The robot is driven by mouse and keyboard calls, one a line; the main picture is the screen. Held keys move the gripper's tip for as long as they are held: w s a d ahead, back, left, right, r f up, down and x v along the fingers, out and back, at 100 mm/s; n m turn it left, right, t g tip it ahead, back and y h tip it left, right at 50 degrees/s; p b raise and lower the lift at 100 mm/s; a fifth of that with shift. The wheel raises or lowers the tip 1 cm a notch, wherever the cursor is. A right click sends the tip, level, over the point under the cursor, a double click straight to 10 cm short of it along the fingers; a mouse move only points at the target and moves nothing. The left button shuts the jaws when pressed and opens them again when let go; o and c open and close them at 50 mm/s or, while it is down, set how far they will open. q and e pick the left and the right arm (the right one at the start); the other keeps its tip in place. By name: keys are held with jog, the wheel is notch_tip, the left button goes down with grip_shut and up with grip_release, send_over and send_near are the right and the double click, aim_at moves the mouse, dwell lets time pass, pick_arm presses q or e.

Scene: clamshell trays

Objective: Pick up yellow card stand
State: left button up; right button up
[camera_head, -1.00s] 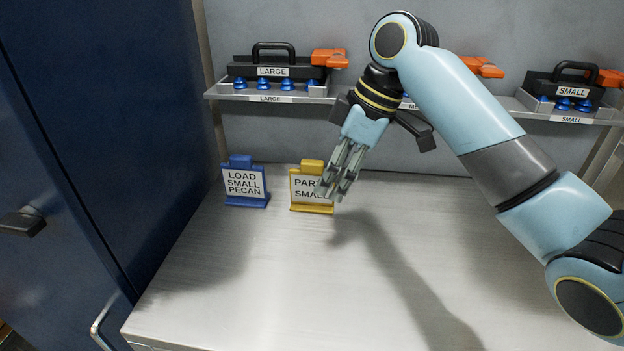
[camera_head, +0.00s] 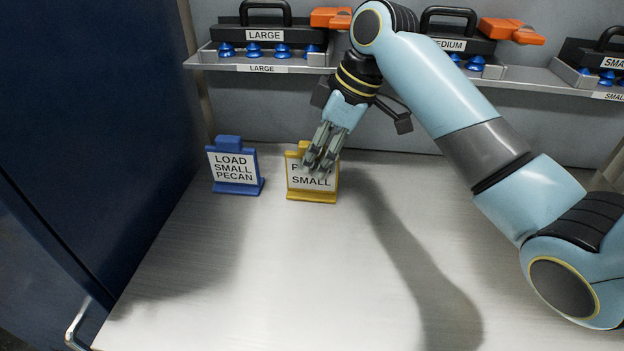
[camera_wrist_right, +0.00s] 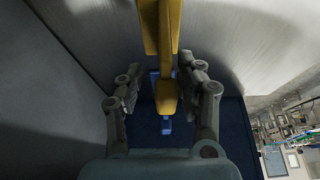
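The yellow card stand (camera_head: 313,197) stands upright on the table, its white card reading "SMALL" on the lower line. My right gripper (camera_head: 319,162) is in front of its upper part in the head view and hides part of the card. In the right wrist view, the stand's yellow top (camera_wrist_right: 167,97) lies between the two spread fingers of the right gripper (camera_wrist_right: 163,90). The finger on the left is apart from it; the one on the right is very near, and I cannot tell whether it touches. My left gripper is not in view.
A blue card stand (camera_head: 236,188), "LOAD SMALL PECAN", stands just left of the yellow one. Behind, a shelf (camera_head: 215,66) holds black-handled devices with blue knobs and orange parts. A dark blue cabinet (camera_head: 90,120) is at left. The table front (camera_head: 270,290) is clear.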

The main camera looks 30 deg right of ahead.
aim_at(302, 190)
jog(key=x, duration=0.4)
jog(key=shift+s+f, duration=0.3)
jog(key=shift+f, duration=0.15)
jog(key=shift+c, duration=0.4)
grip_shut()
